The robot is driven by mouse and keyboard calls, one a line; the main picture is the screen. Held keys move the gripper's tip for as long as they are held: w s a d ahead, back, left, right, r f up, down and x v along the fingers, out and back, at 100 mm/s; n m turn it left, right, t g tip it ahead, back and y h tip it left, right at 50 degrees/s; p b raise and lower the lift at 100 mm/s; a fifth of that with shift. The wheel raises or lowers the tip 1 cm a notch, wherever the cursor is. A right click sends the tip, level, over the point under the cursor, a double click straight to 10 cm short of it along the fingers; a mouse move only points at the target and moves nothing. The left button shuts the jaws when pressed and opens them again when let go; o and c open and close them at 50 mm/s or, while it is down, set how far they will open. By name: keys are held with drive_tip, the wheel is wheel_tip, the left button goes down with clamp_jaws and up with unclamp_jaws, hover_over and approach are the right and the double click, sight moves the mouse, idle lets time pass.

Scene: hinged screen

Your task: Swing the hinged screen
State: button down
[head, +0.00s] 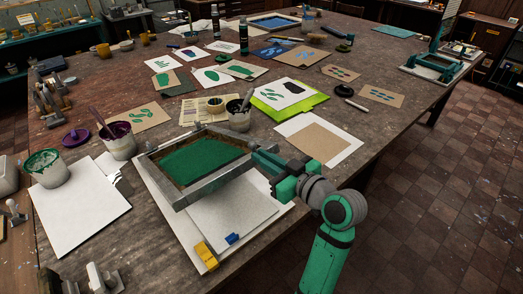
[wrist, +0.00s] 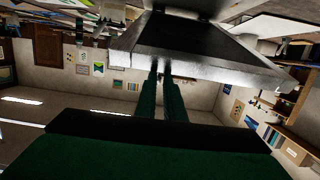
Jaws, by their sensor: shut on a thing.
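The hinged screen (head: 213,184) is a grey metal frame with dark mesh showing green. It is tilted, its near edge raised above the white base board (head: 205,252), its far side low near the hinge clamps. White paper (head: 232,212) lies on the board under it. My gripper (head: 257,163) comes from the right and is shut on the frame's near right part. In the wrist view the two green fingers (wrist: 165,75) meet at the edge of the frame (wrist: 205,66); the exact contact is small and dark.
A yellow block (head: 206,254) and a blue piece (head: 232,238) sit on the board's near end. Printed sheets and tools cover the table behind. Floor is open at the right.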

drive_tip(key=shift+s+d+f, duration=0.1)
drive_tip(key=shift+d+f, duration=0.05)
drive_tip(key=shift+f, duration=0.8)
drive_tip(key=shift+d+f, duration=0.15)
drive_tip(key=shift+f, duration=0.8)
drive_tip(key=shift+s+d+f, duration=0.4)
drive_tip(key=shift+s+f, duration=0.05)
drive_tip(key=shift+f, duration=1.8)
drive_tip(key=shift+s+d+f, duration=0.45)
drive_tip(key=shift+s+f, duration=0.05)
drive_tip(key=shift+f, duration=1.75)
drive_tip(key=shift+s+d+f, duration=0.4)
drive_tip(key=shift+s+f, duration=0.05)
drive_tip(key=shift+f, duration=1.8)
drive_tip(key=c, duration=2.5)
unclamp_jaws()
drive_tip(key=shift+c, duration=0.2)
drive_tip(key=o, duration=0.5)
drive_tip(key=shift+d, duration=0.1)
drive_tip(key=shift+c, duration=0.2)
drive_tip(key=shift+o, duration=0.2)
drive_tip(key=shift+d, duration=0.1)
